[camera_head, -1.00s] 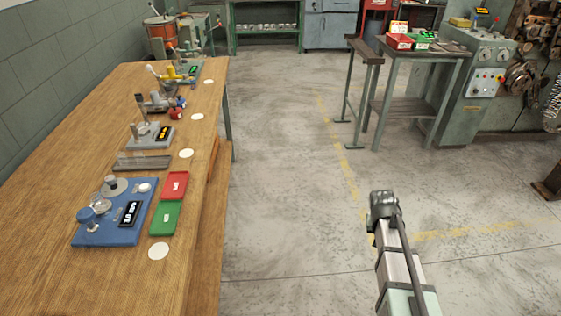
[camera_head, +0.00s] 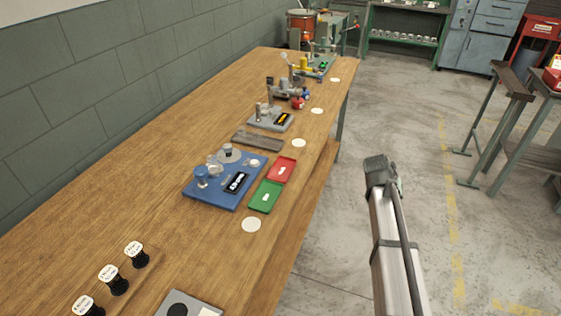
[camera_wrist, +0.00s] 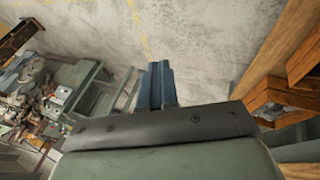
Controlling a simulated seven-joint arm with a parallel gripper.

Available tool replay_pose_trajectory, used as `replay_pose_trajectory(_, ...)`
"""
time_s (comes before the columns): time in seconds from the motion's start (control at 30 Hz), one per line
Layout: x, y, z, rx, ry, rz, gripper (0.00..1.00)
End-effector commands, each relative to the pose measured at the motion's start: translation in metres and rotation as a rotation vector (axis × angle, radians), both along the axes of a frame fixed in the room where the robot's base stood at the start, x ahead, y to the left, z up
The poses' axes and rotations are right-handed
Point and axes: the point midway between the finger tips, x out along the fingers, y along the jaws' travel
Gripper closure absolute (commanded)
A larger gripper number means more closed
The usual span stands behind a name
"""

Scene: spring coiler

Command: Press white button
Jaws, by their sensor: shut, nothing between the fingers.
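On the blue device (camera_head: 212,198) on the bench, a small white round part (camera_head: 254,162) shows near its right back corner; it may be the white button, but it is too small to be sure. The device also carries a dark display (camera_head: 237,182) and a blue knob (camera_head: 201,177). My gripper (camera_wrist: 160,72) shows in the wrist view with its fingers together and empty, over the floor. In the head view only part of my arm shows, right of the bench and apart from the blue device.
The wooden bench (camera_head: 130,215) holds a green tray (camera_head: 265,197), a red tray (camera_head: 282,169), flat white discs (camera_head: 251,225) and several black-stemmed, white-topped pieces (camera_head: 116,281). More instruments stand farther back. A green wall borders the left.

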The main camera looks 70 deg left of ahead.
Motion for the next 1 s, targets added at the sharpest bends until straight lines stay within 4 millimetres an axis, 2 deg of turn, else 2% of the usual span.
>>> replay_pose_trajectory(0.03,-0.011,0.021,0.008,0.002,-0.013,0.022,1.00)
replay_pose_trajectory(0.1,-0.026,0.042,0.017,0.007,-0.029,0.046,1.00)
replay_pose_trajectory(0.4,-0.101,0.127,0.060,0.027,-0.097,0.149,1.00)
replay_pose_trajectory(0.7,-0.186,0.199,0.104,0.055,-0.158,0.245,1.00)
replay_pose_trajectory(1.0,-0.279,0.257,0.148,0.092,-0.214,0.333,1.00)
